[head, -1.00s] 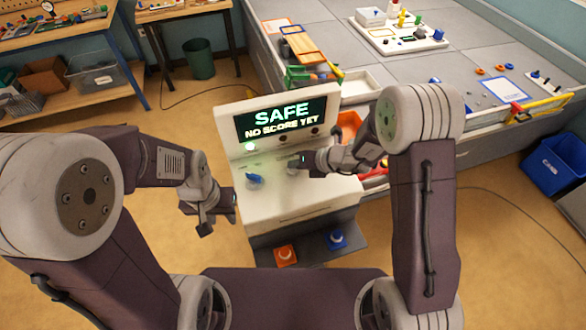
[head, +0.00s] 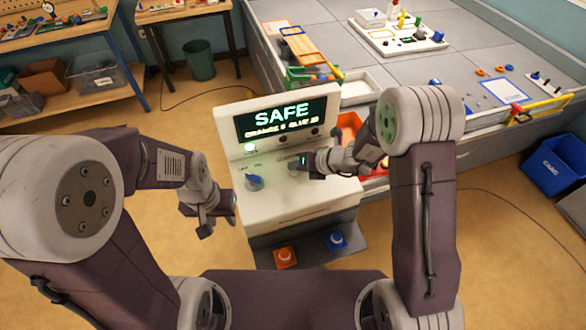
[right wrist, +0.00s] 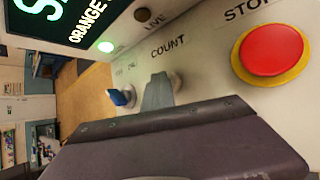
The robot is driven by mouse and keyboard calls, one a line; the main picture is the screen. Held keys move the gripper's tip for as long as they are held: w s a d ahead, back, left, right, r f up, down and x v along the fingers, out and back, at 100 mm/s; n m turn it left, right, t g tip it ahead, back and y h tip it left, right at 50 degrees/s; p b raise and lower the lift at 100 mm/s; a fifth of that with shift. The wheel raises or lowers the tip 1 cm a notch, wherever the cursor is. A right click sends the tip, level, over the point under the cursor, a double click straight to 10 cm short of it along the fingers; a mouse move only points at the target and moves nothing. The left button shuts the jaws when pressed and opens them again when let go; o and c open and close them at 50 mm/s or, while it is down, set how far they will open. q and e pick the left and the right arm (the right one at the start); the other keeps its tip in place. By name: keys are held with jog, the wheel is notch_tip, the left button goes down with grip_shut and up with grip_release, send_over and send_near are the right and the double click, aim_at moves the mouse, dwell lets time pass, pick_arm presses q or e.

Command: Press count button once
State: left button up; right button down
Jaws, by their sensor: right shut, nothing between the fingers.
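The white console (head: 290,205) stands in front of me. Its screen (head: 282,117) reads SAFE over a smaller line; the right wrist view shows that line beginning with ORANGE. The count button (right wrist: 177,83) is pale and sits below the COUNT label, partly hidden by my right fingers. My right gripper (right wrist: 158,92) is shut and empty, its tips at the button; I cannot tell whether they touch it. In the head view the right gripper (head: 303,164) is over the console panel. My left gripper (head: 208,218) hangs left of the console; its jaws are unclear.
A red stop button on a yellow base (right wrist: 270,52) is right of COUNT. A blue knob (head: 254,182) is to its left. Orange (head: 285,256) and blue (head: 337,240) buttons are on the low shelf. A grey table (head: 440,75) with parts stands behind.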

aim_at(296, 172)
jog(key=shift+r+p, duration=0.55)
jog(key=shift+r, duration=0.25)
notch_tip(296, 172, up, 5)
jog(key=p, duration=0.4)
jog(key=shift+r+p, duration=0.1)
jog(key=shift+p, duration=0.2)
